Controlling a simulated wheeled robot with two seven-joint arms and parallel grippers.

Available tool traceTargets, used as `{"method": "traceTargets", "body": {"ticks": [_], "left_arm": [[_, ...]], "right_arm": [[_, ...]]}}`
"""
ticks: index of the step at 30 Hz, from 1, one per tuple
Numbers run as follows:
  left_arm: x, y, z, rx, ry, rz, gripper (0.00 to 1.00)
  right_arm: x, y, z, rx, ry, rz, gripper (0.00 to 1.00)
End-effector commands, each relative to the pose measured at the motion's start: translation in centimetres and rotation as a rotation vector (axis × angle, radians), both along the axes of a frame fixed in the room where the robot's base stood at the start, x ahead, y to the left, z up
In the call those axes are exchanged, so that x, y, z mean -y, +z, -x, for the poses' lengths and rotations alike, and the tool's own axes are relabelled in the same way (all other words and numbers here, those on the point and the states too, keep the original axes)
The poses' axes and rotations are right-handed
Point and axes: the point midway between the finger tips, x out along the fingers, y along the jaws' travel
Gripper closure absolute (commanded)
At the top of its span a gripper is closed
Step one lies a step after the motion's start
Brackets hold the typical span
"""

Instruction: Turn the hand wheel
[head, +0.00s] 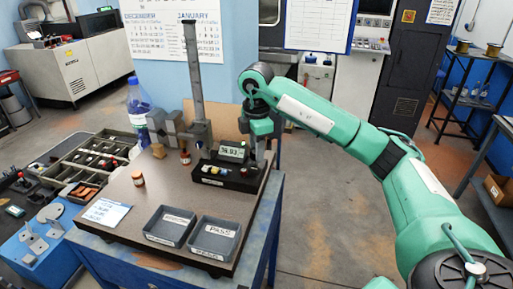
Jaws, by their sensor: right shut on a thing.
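My right arm reaches in from the right, and its gripper (260,154) points down at the right rear edge of the dark bench top, beside the black gauge base. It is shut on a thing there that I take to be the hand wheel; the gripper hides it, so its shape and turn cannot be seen. The black gauge base (226,177) carries a small digital display (232,151) reading about 36.93, and several coloured buttons. A tall grey column (194,75) stands behind it, with grey blocks at its left. My left gripper is not in view.
On the bench top (160,190) are two grey trays, one (170,225) beside another labelled PASS (214,238), a small orange-capped bottle (138,179), a dark red bottle (185,157) and a card (106,212). A water bottle (139,103) and a compartment tray (72,154) stand left.

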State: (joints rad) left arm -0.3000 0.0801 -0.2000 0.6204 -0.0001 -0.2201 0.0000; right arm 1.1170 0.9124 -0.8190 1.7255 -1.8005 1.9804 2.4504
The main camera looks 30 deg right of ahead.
Motion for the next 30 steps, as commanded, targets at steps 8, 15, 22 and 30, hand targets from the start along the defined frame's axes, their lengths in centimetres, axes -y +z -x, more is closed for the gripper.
{"method": "traceTargets", "body": {"ticks": [8,15,22,30], "left_arm": [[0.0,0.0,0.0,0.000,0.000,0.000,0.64],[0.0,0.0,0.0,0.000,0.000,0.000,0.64],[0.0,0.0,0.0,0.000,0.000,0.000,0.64],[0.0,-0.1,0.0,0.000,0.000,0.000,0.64]], "right_arm": [[0.1,0.3,-0.1,0.006,-0.002,0.000,0.63],[0.0,0.1,-0.1,0.003,0.000,0.000,0.47],[0.0,0.5,-0.1,0.004,0.001,0.001,0.47],[0.1,3.9,-0.1,0.006,0.001,0.001,0.47]]}}
